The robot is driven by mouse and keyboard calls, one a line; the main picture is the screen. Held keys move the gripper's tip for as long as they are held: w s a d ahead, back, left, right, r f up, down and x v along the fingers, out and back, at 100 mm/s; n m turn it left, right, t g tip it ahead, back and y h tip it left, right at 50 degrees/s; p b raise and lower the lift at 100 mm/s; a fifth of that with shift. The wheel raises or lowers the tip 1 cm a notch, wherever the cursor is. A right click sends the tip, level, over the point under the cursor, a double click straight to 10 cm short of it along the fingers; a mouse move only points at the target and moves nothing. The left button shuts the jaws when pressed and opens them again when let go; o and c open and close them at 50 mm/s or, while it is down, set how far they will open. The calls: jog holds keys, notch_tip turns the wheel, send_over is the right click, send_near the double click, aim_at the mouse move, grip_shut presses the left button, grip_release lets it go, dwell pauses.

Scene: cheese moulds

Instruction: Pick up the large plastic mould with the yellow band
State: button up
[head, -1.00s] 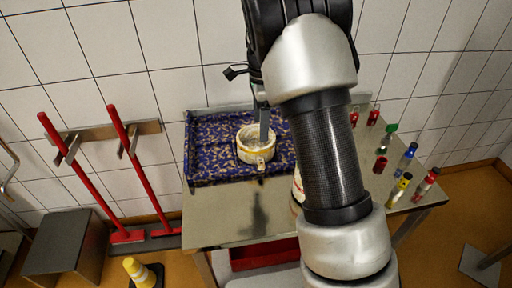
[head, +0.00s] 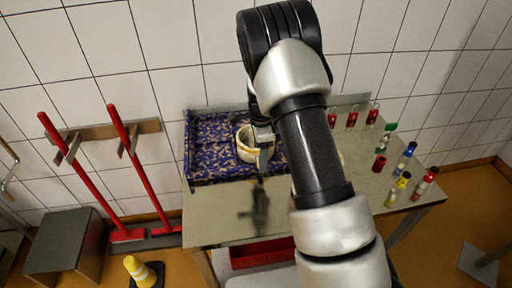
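A round cream-white mould (head: 243,152) with a yellowish band stands on a blue-and-tan patterned tray (head: 212,163) on the steel table. My gripper (head: 263,160) is over the near right side of the mould and hides part of it. The fingers point down and overlap in this view, so I cannot tell whether they are open or touch the mould. A sliver of another pale object (head: 341,157) shows at the right edge of my arm; most of it is hidden, so I cannot tell what it is.
Several small bottles with red, green, blue and yellow parts stand on the right of the table (head: 225,228). A red bin (head: 262,253) is below it. Red-handled tools (head: 138,165) hang on the left wall. The table's front left is clear.

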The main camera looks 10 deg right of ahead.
jog(key=c, duration=1.3)
jog(key=shift+r, duration=0.1)
notch_tip(320, 180, up, 10)
